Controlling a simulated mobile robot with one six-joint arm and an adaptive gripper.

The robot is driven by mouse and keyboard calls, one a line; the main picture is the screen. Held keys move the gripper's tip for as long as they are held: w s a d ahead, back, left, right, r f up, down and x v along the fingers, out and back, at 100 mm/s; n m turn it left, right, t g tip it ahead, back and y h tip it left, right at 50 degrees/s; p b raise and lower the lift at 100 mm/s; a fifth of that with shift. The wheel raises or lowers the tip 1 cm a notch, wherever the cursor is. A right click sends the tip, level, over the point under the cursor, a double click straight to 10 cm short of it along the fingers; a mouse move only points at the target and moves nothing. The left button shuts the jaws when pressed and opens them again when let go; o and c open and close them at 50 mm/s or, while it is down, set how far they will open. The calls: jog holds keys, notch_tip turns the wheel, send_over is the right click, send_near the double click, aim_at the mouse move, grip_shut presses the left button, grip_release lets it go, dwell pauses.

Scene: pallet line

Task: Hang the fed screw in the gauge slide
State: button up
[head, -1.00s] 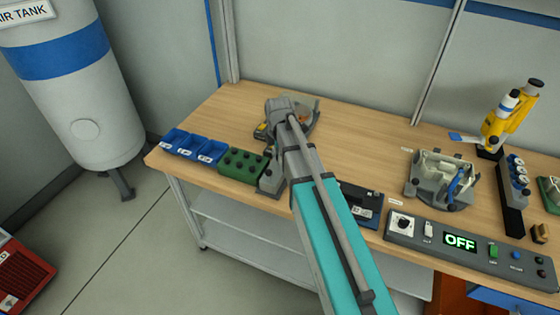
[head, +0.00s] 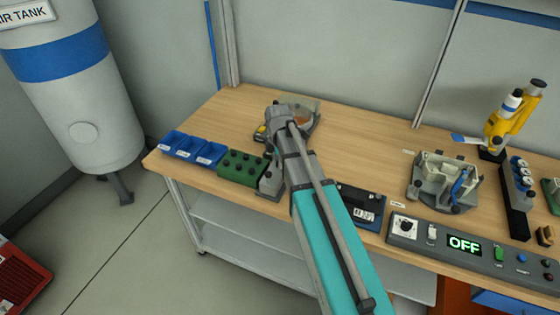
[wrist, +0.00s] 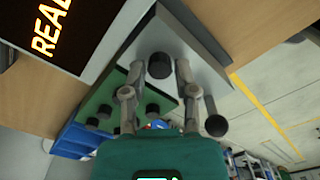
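My gripper (wrist: 160,68) points down at a grey block (wrist: 190,50) with a dark round disc (wrist: 159,66) on it. The two fingertips stand apart, one on each side of the disc, with nothing clearly clamped between them. I cannot tell whether the disc is the screw's head or part of the block. In the head view the grey block (head: 270,187) shows at the bench's front edge, beside the green block, partly behind my arm. The gripper itself is hidden there by my arm. I cannot make out the gauge slide for certain.
A green block (head: 240,167) with several black knobs and blue bins (head: 192,149) stand left of the arm. A black device (head: 362,207), a control panel (head: 440,238) reading OFF and a grey fixture (head: 440,180) stand right. A lit display (wrist: 50,35) is close in the wrist view.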

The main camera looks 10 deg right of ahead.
jog(key=shift+o, duration=1)
jog(key=shift+r, duration=0.1)
notch_tip(320, 180, up, 12)
jog(key=p, duration=1.2)
jog(key=shift+r, duration=0.15)
jog(key=s+m, duration=1.6)
jog(key=m, duration=0.3)
jog(key=shift+d+m, duration=0.3)
jog(key=shift+m, duration=0.1)
